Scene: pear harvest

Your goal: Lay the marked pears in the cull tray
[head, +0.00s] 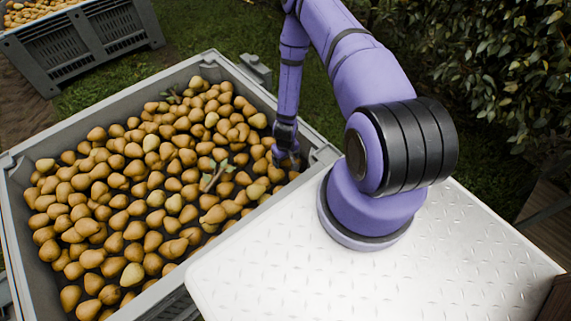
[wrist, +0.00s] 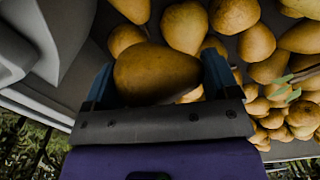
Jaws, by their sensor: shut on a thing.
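My gripper (wrist: 158,85) is shut on a brown-yellow pear (wrist: 155,70), which sits between its two blue fingers in the wrist view. No mark shows on the side of this pear that faces the camera. In the head view my gripper (head: 286,158) is low inside the right corner of a large grey bin (head: 120,104), among the pears there. Several loose pears (head: 135,230) fill the bin, and I cannot make out marks on them. I cannot tell whether the held pear touches its neighbours. I cannot pick out a cull tray in either view.
A twig with green leaves (head: 214,175) lies on the pears left of my gripper. The bin's grey wall is close to my gripper. A second grey bin (head: 85,45) with pears stands at the back left. A bare white deck (head: 450,260) lies at the right, with bushes (head: 480,70) behind.

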